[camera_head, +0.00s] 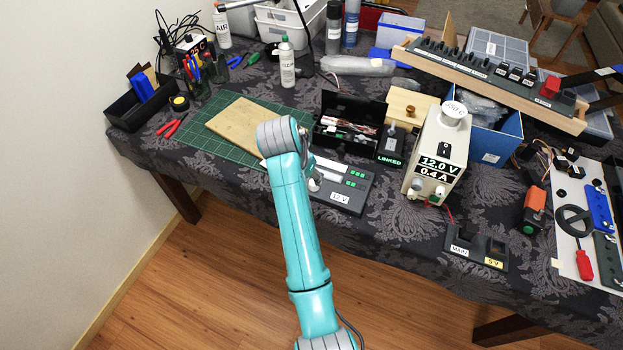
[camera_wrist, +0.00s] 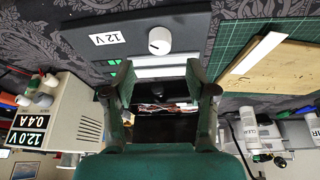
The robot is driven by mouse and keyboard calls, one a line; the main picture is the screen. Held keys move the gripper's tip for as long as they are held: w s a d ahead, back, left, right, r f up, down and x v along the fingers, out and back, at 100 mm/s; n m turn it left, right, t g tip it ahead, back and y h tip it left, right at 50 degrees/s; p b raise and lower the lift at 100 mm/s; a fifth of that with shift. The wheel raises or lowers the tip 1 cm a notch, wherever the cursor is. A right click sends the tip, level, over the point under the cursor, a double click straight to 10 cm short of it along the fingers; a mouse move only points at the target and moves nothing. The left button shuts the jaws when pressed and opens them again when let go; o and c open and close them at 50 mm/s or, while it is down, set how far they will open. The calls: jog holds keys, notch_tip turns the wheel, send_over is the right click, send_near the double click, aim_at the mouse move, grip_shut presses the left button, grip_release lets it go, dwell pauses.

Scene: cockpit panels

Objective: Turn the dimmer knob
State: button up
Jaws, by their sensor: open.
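A white round knob with a dark mark (camera_wrist: 160,40) stands on a dark panel (camera_wrist: 195,22) labelled 12 V in the wrist view. In the head view the panel (camera_head: 345,198) lies near the table's front edge, with the knob (camera_head: 315,183) partly showing beside my arm. My gripper (camera_wrist: 159,72) is open and empty in the wrist view. Its two fingers are apart, and the knob appears just beyond their tips, between them in line. I cannot tell the exact gap. In the head view my arm hides the gripper.
A white power supply (camera_head: 437,150) reading 12.0 V and 0.4 A stands right of the panel. A black open box (camera_head: 346,103) lies behind it. A green mat (camera_head: 205,140) bearing a wooden board (camera_head: 238,126) lies to the left. Table cloth shows bare between panel and power supply.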

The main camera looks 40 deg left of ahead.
jog(key=shift+v, duration=2.7)
jog(key=shift+s, duration=0.1)
